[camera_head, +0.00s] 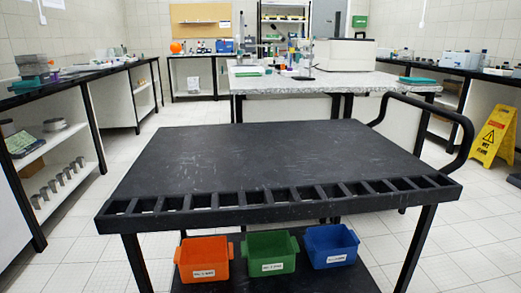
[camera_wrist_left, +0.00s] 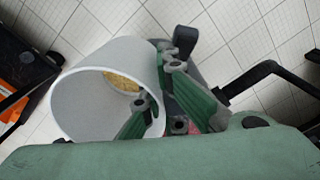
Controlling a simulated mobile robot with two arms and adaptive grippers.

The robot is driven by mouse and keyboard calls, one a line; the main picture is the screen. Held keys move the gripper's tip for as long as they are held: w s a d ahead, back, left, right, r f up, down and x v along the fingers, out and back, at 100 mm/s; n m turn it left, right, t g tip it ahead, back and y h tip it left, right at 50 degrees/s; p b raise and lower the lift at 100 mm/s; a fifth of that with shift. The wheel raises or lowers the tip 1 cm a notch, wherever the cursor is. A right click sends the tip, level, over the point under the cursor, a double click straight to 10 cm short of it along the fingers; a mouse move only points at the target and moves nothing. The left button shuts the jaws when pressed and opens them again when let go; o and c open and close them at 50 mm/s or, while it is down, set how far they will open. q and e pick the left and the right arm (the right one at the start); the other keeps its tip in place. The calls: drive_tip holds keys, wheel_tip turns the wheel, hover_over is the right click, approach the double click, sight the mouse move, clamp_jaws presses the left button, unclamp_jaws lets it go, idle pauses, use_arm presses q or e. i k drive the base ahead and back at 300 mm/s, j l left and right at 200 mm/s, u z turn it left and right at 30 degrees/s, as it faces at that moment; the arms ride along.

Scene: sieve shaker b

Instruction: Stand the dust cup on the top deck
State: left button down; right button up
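The dust cup (camera_wrist_left: 95,105) is a pale grey, open round cup in the left wrist view, with its mouth toward the camera and some tan material inside at the bottom. My left gripper (camera_wrist_left: 163,97) has one green finger inside the cup and the other outside, with the cup's wall between them. The cup is tilted in this view, with floor tiles behind it. The top deck (camera_head: 250,155) is the black upper surface of a cart in the head view, and it is bare. Neither gripper shows in the head view, and my right gripper is in no view.
A slotted strip (camera_head: 290,194) runs along the deck's front edge, and a black handle (camera_head: 455,115) rises at its right. Orange (camera_head: 203,260), green (camera_head: 270,252) and blue (camera_head: 331,246) bins sit on the lower shelf. A yellow wet-floor sign (camera_head: 492,135) stands at right.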

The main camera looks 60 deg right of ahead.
sight(249, 170)
drive_tip(key=z, duration=1.5)
drive_tip(key=k+l, duration=0.05)
drive_tip(key=l, duration=0.05)
